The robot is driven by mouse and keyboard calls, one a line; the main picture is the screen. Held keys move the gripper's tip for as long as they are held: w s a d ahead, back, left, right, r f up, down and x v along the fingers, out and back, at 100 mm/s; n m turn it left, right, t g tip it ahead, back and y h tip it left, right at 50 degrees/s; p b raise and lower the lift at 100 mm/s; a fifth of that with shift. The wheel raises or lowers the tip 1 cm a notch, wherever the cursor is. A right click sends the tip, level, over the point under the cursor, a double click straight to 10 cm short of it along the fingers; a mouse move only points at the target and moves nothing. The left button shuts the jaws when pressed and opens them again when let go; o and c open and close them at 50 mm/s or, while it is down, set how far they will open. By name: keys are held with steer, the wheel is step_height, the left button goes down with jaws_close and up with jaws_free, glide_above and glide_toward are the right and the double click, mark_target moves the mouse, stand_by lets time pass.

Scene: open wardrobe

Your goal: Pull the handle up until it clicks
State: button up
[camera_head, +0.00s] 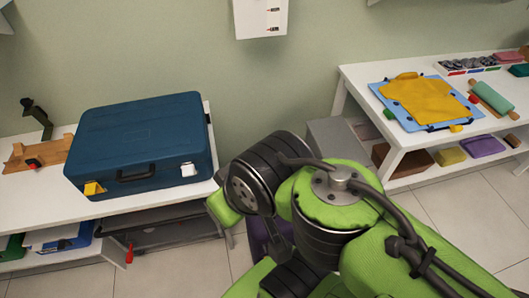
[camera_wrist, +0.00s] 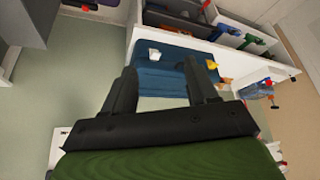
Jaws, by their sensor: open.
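A blue case (camera_head: 145,135) lies closed on a white table at the left. A dark handle (camera_head: 136,174) is on its front face, between a yellow latch (camera_head: 93,188) and a silver-white latch (camera_head: 188,169). In the wrist view the blue case (camera_wrist: 160,78) shows beyond the fingers, with the white latch (camera_wrist: 154,53) and yellow latch (camera_wrist: 212,64); the handle is hard to make out there. My gripper (camera_wrist: 160,70) is open and empty, pointing toward the case but apart from it. My arm hides the gripper in the head view.
A wooden board (camera_head: 38,153) with an upright black lever-like part (camera_head: 37,116) stands left of the case. A red object (camera_head: 129,253) hangs below the table. A second white table (camera_head: 363,78) at the right holds a yellow cloth (camera_head: 415,98). Floor shows between the tables.

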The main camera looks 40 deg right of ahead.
steer(key=w+d+f+n+g+b, duration=0.2)
steer(key=w+d+f+b, duration=0.1)
steer(key=w+d+f, duration=0.4)
steer(key=w+d+f+n+g+b, duration=0.15)
steer(key=w+d+f, duration=0.35)
steer(key=w, duration=0.5)
steer(key=w+d+f+n+g+h+b, duration=0.25)
steer(key=d+f+n, duration=0.25)
steer(key=d+f, duration=0.8)
steer(key=s+d+f+n+b, duration=0.1)
steer(key=d+f, duration=0.3)
steer(key=f, duration=0.4)
steer(key=s+d+f+n+g+h+b, duration=0.1)
steer(key=d+f+b, duration=0.3)
steer(key=f, duration=0.5)
steer(key=s+d+f+n+b, duration=0.1)
steer(key=d+f, duration=0.3)
steer(key=f, duration=0.4)
steer(key=shift+d+f+n+g+b, duration=0.1)
steer(key=shift+f+n+g+b, duration=0.25)
steer(key=shift+b, duration=0.35)
steer(key=shift+h, duration=0.25)
steer(key=shift+r, duration=0.1)
jaws_close()
